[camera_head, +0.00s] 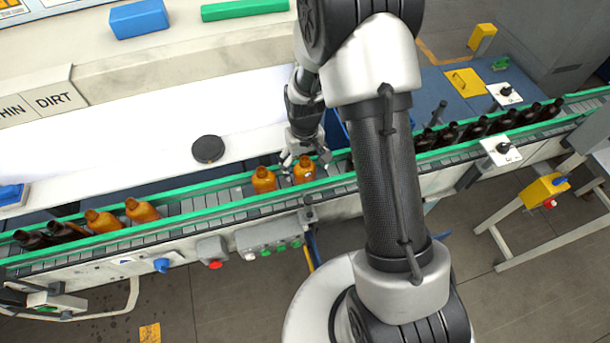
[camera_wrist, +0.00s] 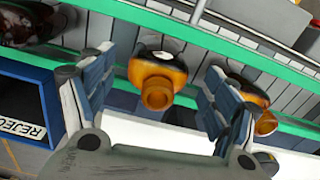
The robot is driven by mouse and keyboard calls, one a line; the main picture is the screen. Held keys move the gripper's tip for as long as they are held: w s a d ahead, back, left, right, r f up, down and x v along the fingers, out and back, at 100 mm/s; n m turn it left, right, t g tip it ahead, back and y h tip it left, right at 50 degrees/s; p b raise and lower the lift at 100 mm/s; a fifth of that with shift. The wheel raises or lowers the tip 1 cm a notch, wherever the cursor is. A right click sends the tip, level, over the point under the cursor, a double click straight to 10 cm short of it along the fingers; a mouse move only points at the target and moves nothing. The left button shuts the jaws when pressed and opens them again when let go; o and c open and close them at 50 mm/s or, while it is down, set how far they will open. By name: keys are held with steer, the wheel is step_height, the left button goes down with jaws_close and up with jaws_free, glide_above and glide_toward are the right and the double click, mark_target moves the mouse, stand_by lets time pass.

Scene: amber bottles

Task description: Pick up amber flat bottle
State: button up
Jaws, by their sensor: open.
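Several amber bottles stand upright on the conveyor. One amber bottle (camera_head: 304,170) is right below my gripper (camera_head: 304,158); another amber bottle (camera_head: 263,181) stands just left of it. Two more amber bottles (camera_head: 141,211) stand farther left. In the wrist view, an amber bottle (camera_wrist: 157,82) with an open round neck shows between the spread fingers of my gripper (camera_wrist: 155,92). A second amber bottle (camera_wrist: 262,122) is partly hidden behind the right finger. My gripper is open and empty. I cannot tell whether a finger touches the bottle.
Green rails (camera_head: 230,179) edge the conveyor. Dark bottles (camera_head: 475,128) stand on it at right, others (camera_head: 60,231) at far left. A blue bin marked REJECT (camera_wrist: 22,92) lies beside the belt. A black disc (camera_head: 208,149) rests on the white surface (camera_head: 130,130), which is mostly clear.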

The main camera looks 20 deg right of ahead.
mark_target(305, 170)
step_height(305, 170, down, 4)
steer(key=shift+w+d+r+b, duration=0.1)
steer(key=shift+w+r+b, duration=0.1)
steer(key=shift+b, duration=0.6)
steer(key=shift+s+r, duration=0.1)
steer(key=shift+r, duration=0.05)
steer(key=shift+c, duration=0.6)
steer(key=c, duration=1.1)
steer(key=shift+r, duration=0.1)
